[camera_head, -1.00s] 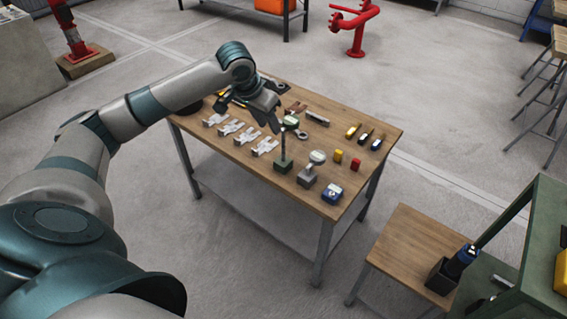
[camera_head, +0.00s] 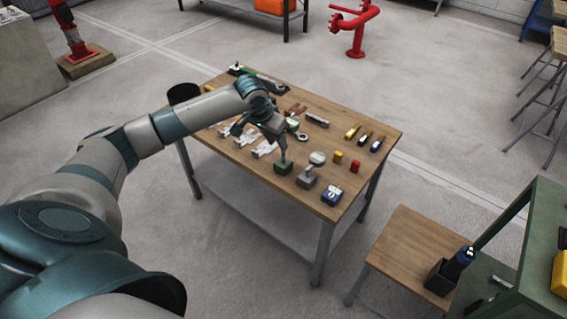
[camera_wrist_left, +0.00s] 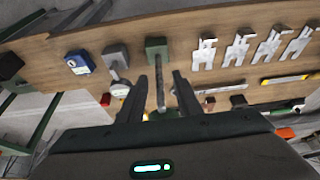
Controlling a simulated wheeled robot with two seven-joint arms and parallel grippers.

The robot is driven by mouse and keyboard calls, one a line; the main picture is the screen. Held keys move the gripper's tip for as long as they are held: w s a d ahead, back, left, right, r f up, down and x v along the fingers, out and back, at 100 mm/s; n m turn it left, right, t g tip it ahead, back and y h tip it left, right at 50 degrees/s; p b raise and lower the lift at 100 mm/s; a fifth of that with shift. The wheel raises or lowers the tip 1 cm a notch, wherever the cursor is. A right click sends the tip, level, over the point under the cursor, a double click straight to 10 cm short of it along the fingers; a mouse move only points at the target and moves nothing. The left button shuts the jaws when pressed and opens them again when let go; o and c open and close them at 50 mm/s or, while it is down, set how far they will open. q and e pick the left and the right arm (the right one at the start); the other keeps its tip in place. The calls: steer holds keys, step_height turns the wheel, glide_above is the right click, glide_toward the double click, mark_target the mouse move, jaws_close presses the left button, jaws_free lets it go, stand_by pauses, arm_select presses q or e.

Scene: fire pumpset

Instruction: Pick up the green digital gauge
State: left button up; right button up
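The green digital gauge stands upright on the wooden table, with a square green base (camera_head: 284,167), a thin dark post and a round head (camera_head: 292,123). In the left wrist view its green base (camera_wrist_left: 156,46) and post show between my fingers, and its head is mostly hidden behind the gripper. My right gripper is not in view.
A similar gauge with a grey base (camera_head: 306,179) stands close to the right, with a blue box (camera_head: 332,195) beyond it. White metal brackets (camera_head: 265,147) lie to the left. Yellow (camera_head: 338,156) and red (camera_head: 355,166) blocks stand right of the gauges.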

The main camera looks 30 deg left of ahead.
arm_select(q)
steer(key=shift+x, duration=1.2)
steer(key=shift+w+f, duration=0.15)
steer(key=shift+f, duration=0.25)
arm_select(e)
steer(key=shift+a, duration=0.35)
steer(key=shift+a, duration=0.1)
